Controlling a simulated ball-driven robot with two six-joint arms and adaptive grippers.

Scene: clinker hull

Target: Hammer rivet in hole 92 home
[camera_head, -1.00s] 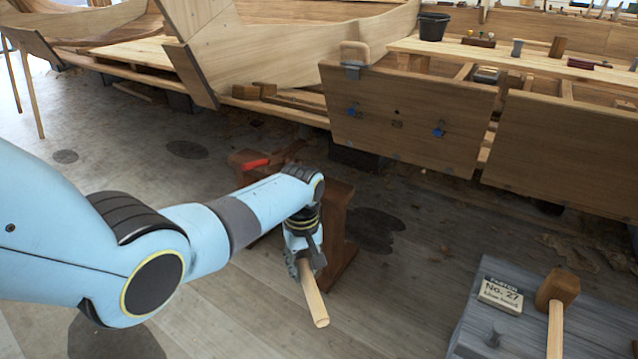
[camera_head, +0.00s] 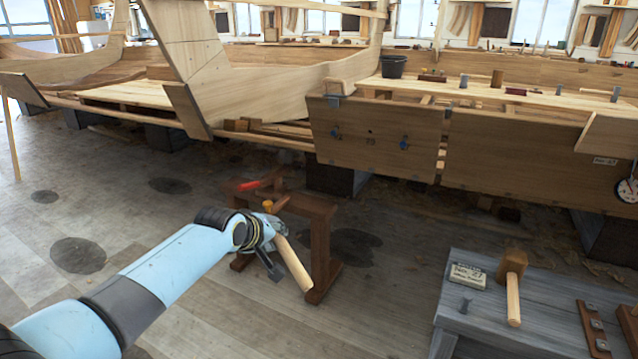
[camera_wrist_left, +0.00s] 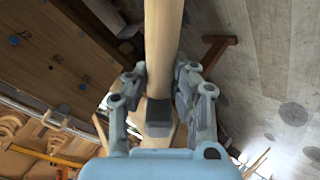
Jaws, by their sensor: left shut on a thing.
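My left gripper (camera_head: 270,238) is shut on a pale wooden handle (camera_head: 293,263), which slants down to the right past the fingers over the floor in the head view. In the left wrist view the same handle (camera_wrist_left: 163,40) runs up between the fingers of my left gripper (camera_wrist_left: 158,105). The hull plank (camera_head: 375,133) ahead has small numbers and two blue fittings (camera_head: 404,144). I cannot pick out hole 92 or its rivet. My right gripper is not in view.
A brown trestle (camera_head: 318,215) with a red item (camera_head: 250,185) stands just behind my left gripper. At the right, a grey bench (camera_head: 490,334) bears a mallet (camera_head: 512,262) and a No. 27 sign (camera_head: 467,276). The floor at left is mostly clear.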

